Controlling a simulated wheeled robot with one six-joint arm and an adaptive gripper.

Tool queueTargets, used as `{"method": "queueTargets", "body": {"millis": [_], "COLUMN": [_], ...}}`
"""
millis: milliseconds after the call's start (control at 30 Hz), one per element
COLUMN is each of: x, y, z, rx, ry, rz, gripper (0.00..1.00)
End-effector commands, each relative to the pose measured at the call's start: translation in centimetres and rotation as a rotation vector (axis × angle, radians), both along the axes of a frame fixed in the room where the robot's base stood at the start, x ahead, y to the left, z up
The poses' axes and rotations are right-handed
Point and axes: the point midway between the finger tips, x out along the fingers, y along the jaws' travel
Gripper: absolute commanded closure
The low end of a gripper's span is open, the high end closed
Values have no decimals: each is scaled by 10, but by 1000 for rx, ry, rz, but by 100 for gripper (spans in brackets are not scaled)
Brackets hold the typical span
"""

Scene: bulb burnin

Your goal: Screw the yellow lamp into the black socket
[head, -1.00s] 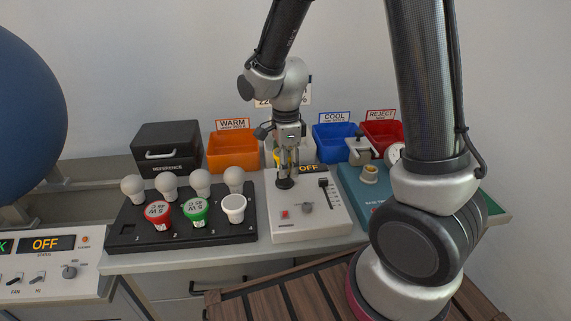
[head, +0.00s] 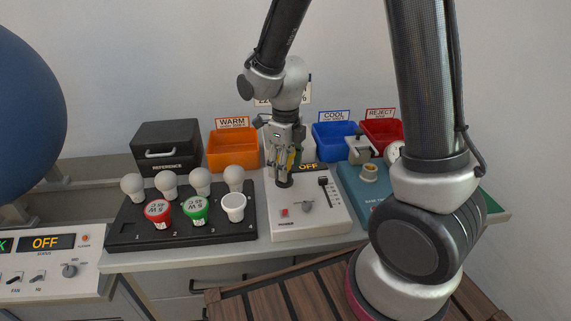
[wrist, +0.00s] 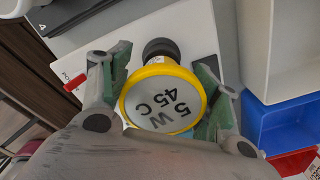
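The yellow lamp (wrist: 162,98) sits between the two fingers of my gripper (wrist: 165,82) in the wrist view. Its yellow-rimmed face reads "5 W 45 C", and both finger pads appear to press on its sides. In the head view, my gripper (head: 285,165) stands upright over the grey-white panel and largely hides the lamp, with some yellow (head: 292,160) showing. The black socket (head: 284,183) is directly below the lamp; it also shows beyond the lamp in the wrist view (wrist: 160,47). The lamp's base and any contact with the socket are hidden.
A black rack (head: 185,235) with white, red and green lamps stands left of the panel (head: 315,225). Orange (head: 232,152), blue (head: 334,142) and red (head: 382,133) bins stand behind. A teal device (head: 352,185) is close on the right. The panel display reads OFF.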

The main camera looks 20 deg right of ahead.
Motion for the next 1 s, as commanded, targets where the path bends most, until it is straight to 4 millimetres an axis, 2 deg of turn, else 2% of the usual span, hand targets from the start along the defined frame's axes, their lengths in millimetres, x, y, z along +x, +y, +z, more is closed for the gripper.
{"method": "queueTargets", "body": {"millis": [167, 267, 1000], "x": [1, 1, 7], "y": [0, 0, 0], "z": [0, 0, 0], "rx": [0, 1, 3], "ry": [-1, -2, -1], "rz": [19, 134, 1560], "gripper": [38, 38, 38]}}
